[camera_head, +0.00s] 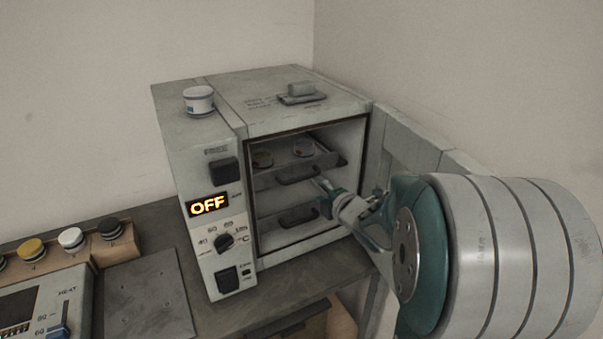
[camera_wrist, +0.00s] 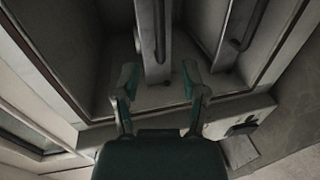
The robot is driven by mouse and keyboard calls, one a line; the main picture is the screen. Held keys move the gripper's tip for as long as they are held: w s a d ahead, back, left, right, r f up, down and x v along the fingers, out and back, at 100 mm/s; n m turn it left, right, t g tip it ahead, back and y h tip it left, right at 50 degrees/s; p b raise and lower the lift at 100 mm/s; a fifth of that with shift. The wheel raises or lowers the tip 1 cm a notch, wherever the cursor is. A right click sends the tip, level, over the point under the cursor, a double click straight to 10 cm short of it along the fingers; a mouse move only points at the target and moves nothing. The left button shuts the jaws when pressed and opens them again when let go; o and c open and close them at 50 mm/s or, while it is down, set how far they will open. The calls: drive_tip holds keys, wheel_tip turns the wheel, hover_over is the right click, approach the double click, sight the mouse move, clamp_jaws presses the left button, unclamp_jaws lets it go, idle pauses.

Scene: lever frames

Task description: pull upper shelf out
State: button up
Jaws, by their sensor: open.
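The upper shelf (camera_head: 285,167) is a grey tray inside the open oven, with round dishes on it and a dark handle (camera_head: 298,175) at its front. My gripper (camera_head: 322,194) is open, at the right part of the oven opening, close to the right end of this handle and above the lower shelf (camera_head: 295,217). In the wrist view my gripper (camera_wrist: 160,82) has its fingers spread on either side of a shelf's end (camera_wrist: 152,45). I cannot tell from that view which shelf this is, or whether the fingers touch it.
The oven door (camera_head: 408,145) stands open at the right, beside my arm. A white jar (camera_head: 199,99) and a grey block (camera_head: 301,90) are on the oven top. A heater plate (camera_head: 148,295) and several capped jars (camera_head: 71,238) are at the left.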

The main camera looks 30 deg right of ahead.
sight(303, 179)
drive_tip(key=x, duration=0.9)
drive_tip(key=shift+w+d+f, duration=0.15)
drive_tip(key=shift+w+d, duration=0.1)
drive_tip(key=shift+w+a, duration=0.1)
drive_tip(key=shift+w, duration=0.05)
drive_tip(key=shift+w+a, duration=0.1)
drive_tip(key=shift+a, duration=0.2)
drive_tip(key=shift+d, duration=0.1)
clamp_jaws()
